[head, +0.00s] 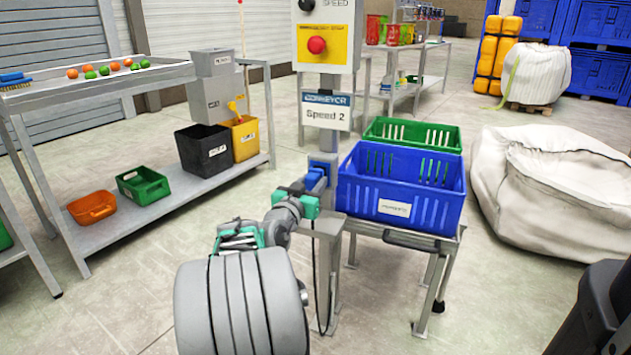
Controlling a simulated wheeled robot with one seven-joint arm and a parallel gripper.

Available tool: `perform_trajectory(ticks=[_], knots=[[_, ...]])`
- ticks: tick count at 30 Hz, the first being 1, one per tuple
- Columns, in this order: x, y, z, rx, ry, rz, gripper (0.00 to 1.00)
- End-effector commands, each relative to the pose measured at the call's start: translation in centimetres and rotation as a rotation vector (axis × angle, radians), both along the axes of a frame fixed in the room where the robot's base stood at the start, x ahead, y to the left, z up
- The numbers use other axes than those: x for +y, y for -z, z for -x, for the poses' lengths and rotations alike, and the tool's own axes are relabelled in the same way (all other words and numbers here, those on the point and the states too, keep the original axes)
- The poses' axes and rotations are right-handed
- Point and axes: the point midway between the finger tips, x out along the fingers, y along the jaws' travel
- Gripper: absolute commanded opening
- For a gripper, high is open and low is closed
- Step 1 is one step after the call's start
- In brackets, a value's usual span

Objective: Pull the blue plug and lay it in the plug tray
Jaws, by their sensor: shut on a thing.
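The blue plug (314,180) shows at the grey post, under the conveyor sign. My gripper (304,194), with teal fingers, is shut on the plug from the left. A blue socket (325,162) is on the post just above and behind the plug. Whether the plug is seated in it or apart from it I cannot tell. A small grey ledge (328,224) juts from the post below my gripper and may be the plug tray. My wrist and arm hide part of its left side.
A blue crate (450,207) on a grey stand is close to the right of the post. A control box with a red button (317,45) is above. A shelf table (170,200) with bins stands left. A white bulk bag (550,190) lies right.

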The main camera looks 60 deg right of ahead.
Motion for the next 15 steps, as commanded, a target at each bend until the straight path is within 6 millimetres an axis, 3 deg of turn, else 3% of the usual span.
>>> perform_trajectory(ticks=[15], knots=[[2.1,0.0,0.1,0.000,-0.001,0.001,0.00]])
